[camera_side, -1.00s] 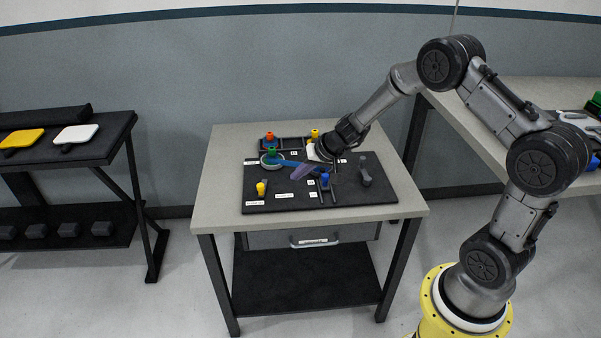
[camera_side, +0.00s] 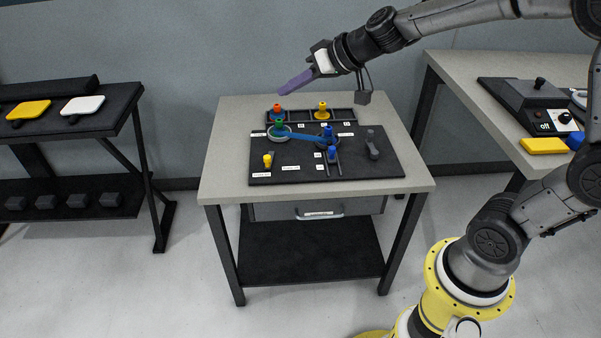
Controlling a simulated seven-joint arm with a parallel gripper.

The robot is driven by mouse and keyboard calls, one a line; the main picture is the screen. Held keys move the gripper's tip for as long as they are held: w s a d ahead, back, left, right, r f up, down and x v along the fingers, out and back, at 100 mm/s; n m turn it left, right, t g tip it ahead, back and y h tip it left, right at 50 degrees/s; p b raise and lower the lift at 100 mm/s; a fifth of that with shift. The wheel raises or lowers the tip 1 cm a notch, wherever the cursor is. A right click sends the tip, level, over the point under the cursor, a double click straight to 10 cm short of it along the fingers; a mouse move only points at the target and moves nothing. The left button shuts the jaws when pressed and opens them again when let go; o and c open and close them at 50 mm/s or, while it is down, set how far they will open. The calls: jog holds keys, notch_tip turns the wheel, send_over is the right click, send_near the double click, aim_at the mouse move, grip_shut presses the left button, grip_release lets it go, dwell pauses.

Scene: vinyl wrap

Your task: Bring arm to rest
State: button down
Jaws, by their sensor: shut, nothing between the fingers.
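My gripper (camera_side: 285,88) has purple fingers and is shut and empty. It is raised above the back of the middle table (camera_side: 225,170), clear of everything on it. My arm reaches in from the right. A black board (camera_side: 270,177) on the table carries a blue strip (camera_side: 303,137). The strip runs between a green-topped piece (camera_side: 279,124) on a pale round base and a blue-topped piece (camera_side: 328,132).
A black tray (camera_side: 300,116) at the back holds orange and yellow knobs. A yellow peg, a blue peg and a grey piece (camera_side: 372,149) stand on the board. The right bench holds a black device (camera_side: 533,104) marked "off"; the left shelf (camera_side: 100,118) holds yellow and white paddles.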

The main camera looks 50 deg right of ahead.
jog(key=s+a+r+n+g, duration=0.1)
jog(key=s+a+r+n, duration=0.15)
jog(key=s, duration=0.55)
jog(key=s+a+r+n, duration=0.1)
jog(key=s+a+r, duration=0.15)
jog(key=s, duration=0.65)
jog(key=s+d+f+m+g+h, duration=0.1)
jog(key=s+d+f, duration=0.2)
jog(key=s, duration=0.2)
jog(key=s+d+f+g+h, duration=0.2)
jog(key=s+d+f, duration=0.1)
jog(key=s, duration=0.3)
jog(key=shift+s+f+m, duration=0.15)
jog(key=shift+f+m, duration=0.2)
jog(key=shift+f, duration=0.2)
